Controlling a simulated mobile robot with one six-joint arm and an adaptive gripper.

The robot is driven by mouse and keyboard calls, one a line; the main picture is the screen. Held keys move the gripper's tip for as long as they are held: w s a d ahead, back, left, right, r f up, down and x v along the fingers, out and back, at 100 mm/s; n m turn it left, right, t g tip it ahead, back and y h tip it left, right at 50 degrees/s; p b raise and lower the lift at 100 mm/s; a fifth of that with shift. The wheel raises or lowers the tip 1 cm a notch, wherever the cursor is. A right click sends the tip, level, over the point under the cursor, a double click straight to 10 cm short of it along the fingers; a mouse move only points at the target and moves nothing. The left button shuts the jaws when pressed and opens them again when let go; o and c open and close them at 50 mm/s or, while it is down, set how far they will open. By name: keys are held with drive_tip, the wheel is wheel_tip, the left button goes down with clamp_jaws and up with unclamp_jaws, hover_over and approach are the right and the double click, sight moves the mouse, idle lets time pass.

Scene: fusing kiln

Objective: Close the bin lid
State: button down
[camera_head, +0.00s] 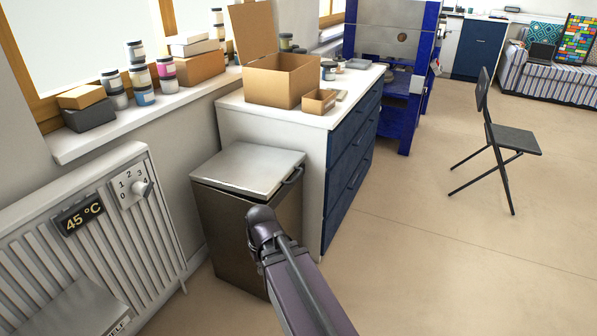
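The bin (225,225) is a dark brown box standing on the floor between the radiator and the cabinet. Its pale grey lid (247,170) lies over the top, close to level. A dark handle (293,176) is on the lid's right side. A dark line shows under the lid's edge, and I cannot tell whether the lid is fully down. My dark purple arm reaches up from the bottom and covers part of the bin's front right. Its rounded end is in front of the bin; contact cannot be told. My gripper's fingers do not show.
A white radiator (140,215) stands left of the bin. A cabinet with blue drawers (350,160) stands close on the right, with an open cardboard box (282,78) on top. A black folding chair (512,138) stands farther right. The floor between is clear.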

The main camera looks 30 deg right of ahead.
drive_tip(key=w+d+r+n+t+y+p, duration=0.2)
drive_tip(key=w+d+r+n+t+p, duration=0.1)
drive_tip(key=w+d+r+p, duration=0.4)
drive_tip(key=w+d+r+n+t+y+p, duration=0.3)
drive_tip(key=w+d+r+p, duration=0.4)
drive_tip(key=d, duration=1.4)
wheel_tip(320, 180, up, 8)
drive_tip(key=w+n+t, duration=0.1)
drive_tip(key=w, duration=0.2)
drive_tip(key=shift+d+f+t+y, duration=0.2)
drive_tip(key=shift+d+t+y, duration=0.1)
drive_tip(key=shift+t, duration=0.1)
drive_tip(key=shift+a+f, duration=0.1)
drive_tip(key=b, duration=0.7)
hover_over(300, 172)
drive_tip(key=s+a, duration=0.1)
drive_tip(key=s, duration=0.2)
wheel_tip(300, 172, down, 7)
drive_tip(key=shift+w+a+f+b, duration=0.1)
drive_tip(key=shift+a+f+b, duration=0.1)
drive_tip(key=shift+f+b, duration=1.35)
